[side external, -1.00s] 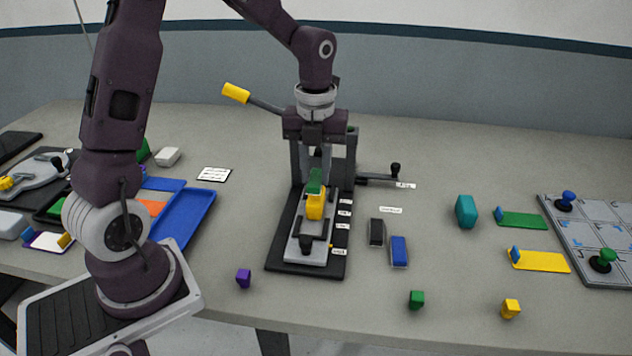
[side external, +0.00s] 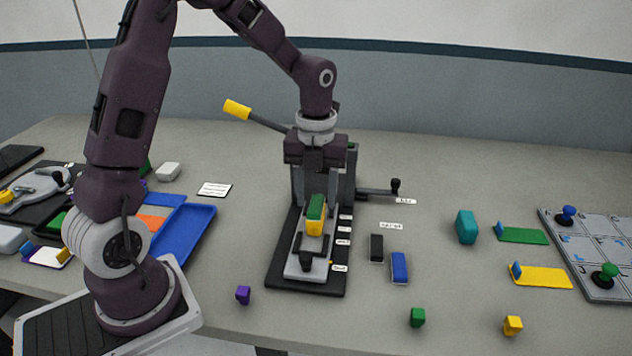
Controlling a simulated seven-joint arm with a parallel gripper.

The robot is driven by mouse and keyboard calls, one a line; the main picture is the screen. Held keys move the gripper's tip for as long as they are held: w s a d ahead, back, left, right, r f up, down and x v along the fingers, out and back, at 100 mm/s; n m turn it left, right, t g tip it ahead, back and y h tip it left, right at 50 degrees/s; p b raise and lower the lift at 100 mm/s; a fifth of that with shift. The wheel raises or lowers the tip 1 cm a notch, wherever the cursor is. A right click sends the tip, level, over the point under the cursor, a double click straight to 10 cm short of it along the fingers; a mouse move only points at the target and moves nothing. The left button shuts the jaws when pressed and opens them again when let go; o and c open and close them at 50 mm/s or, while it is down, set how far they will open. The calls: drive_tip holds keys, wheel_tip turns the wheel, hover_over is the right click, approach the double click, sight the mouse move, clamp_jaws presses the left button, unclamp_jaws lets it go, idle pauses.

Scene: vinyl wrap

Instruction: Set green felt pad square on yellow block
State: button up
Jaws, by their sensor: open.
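The yellow block (side external: 315,228) stands on the grey sliding plate of the black-based press fixture in the side external view. The green felt pad (side external: 316,206) sits on top of the yellow block, and the two look roughly lined up; I cannot tell from this angle whether it is exactly square. My gripper (side external: 315,190) is above and behind the pad, pointing down, open. Its fingertips are partly hidden behind the pad, so I cannot see whether they touch it.
The fixture's upright frame and yellow-handled lever (side external: 237,110) stand close around my gripper. A black block (side external: 376,248) and a blue block (side external: 399,267) lie to the right. A blue tray (side external: 200,232) is at left. Small purple (side external: 243,295) and green (side external: 417,317) blocks lie in front.

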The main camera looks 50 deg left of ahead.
sight(316, 204)
wheel_tip(316, 204, up, 11)
drive_tip(key=s+d+r+n+t, duration=0.1)
drive_tip(key=s+d+n+t, duration=0.1)
drive_tip(key=s+n, duration=0.8)
drive_tip(key=s+d+r+n+t, duration=0.2)
drive_tip(key=s+d+n, duration=0.3)
drive_tip(key=s+n, duration=0.5)
drive_tip(key=n+t, duration=0.1)
drive_tip(key=n, duration=0.6)
drive_tip(key=shift+s+d+t, duration=0.15)
drive_tip(key=shift+s+t, duration=0.15)
drive_tip(key=shift+s, duration=0.1)
